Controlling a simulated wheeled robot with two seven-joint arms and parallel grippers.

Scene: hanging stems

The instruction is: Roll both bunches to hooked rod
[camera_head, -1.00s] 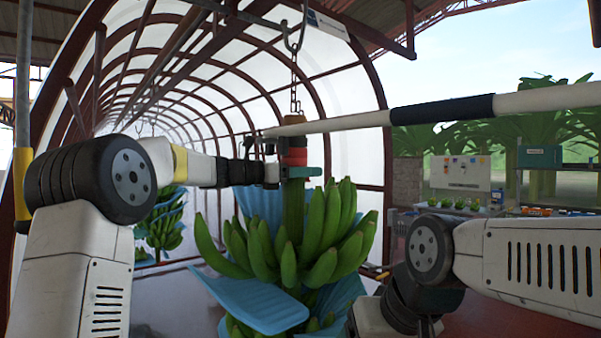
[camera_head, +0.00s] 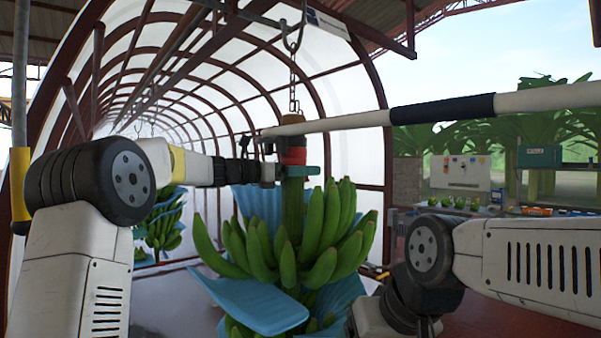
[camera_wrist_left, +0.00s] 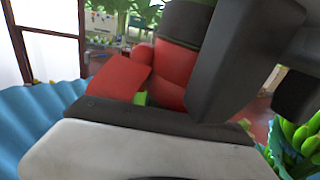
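A green banana bunch (camera_head: 290,245) hangs on a chain (camera_head: 293,85) from an overhead hook (camera_head: 294,36). Its stem (camera_head: 292,205) has a red band (camera_head: 293,156), which also shows close up in the left wrist view (camera_wrist_left: 180,70). My left gripper (camera_head: 290,172) is at the stem just below the band and appears closed around it; its far finger is partly hidden. A long white rod with a black sleeve (camera_head: 440,108) crosses from the right edge to the stem top. A second bunch (camera_head: 163,225) hangs farther back at left. My right gripper is out of view.
Blue sheets (camera_head: 250,300) hang around the near bunch. An overhead rail (camera_head: 225,40) runs back into the arched white tunnel. A post with a yellow sleeve (camera_head: 20,180) stands at far left. Work tables (camera_head: 480,212) stand at back right.

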